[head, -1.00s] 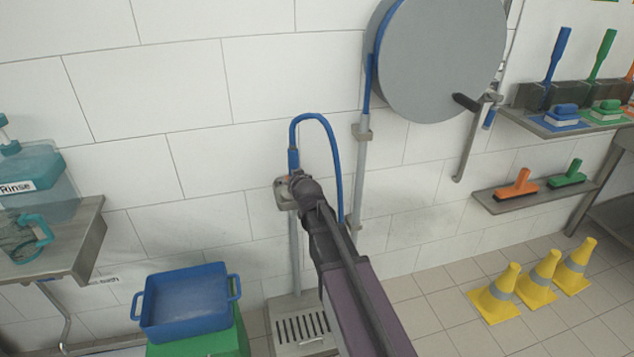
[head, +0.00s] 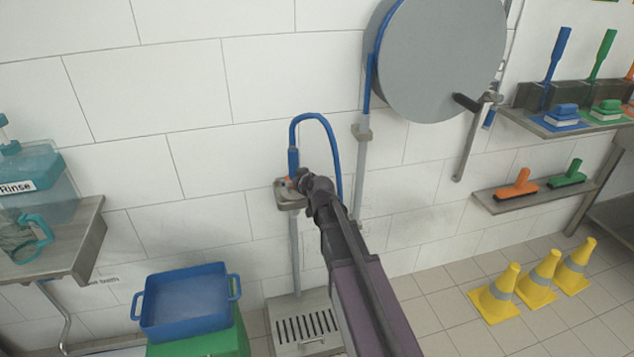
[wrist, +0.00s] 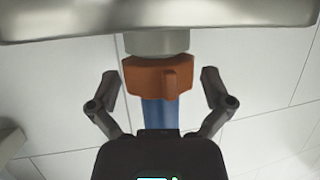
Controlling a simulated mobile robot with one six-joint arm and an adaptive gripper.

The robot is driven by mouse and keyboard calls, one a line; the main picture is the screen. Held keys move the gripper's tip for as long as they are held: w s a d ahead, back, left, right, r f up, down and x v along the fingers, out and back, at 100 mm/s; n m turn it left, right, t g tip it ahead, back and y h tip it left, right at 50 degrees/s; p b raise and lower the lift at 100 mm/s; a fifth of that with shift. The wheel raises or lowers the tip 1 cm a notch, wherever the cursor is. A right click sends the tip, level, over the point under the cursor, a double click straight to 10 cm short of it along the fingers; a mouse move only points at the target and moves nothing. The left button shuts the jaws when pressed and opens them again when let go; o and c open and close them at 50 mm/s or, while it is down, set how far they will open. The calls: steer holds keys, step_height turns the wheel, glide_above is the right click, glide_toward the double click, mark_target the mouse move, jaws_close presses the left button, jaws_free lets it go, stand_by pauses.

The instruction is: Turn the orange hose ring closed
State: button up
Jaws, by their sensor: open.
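The orange hose ring (wrist: 158,77) is in the middle of the wrist view, below a grey fitting (wrist: 157,42) and above the blue hose (wrist: 160,112). My gripper (wrist: 160,84) is open, with one finger on each side of the ring and a visible gap on both sides. In the head view, a small part of the orange ring (head: 290,183) shows at the base of the blue hose (head: 293,160), on the wall bracket (head: 285,200). My gripper (head: 299,181) is beside it and hides part of it.
A hose reel (head: 440,60) hangs on the wall above right. A blue tub (head: 187,303) stands on a green box (head: 205,347) at lower left. A drain grate (head: 305,325) is below the bracket. Yellow cones (head: 495,294) stand on the floor at right.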

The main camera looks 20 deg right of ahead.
steer(key=shift+n+y, duration=0.9)
steer(key=shift+y, duration=0.1)
steer(key=shift+w+n+g+y, duration=0.1)
steer(key=shift+n+g+y, duration=1.4)
steer(key=shift+n+y, duration=0.6)
steer(key=p+v, duration=0.6)
steer(key=v, duration=0.8)
steer(key=s+a+r+m+g+h+p, duration=0.3)
steer(key=s+p, duration=0.5)
steer(key=p, duration=0.3)
steer(key=s+a+r+m+g+h+p, duration=0.3)
steer(key=s+r+p, duration=0.5)
steer(key=p, duration=0.3)
steer(key=a+g+h, duration=0.1)
steer(key=a+g, duration=0.1)
steer(key=g, duration=0.1)
steer(key=shift+s+a+r+m, duration=0.2)
steer(key=shift+s+a+m, duration=0.05)
steer(key=shift+s+m, duration=0.15)
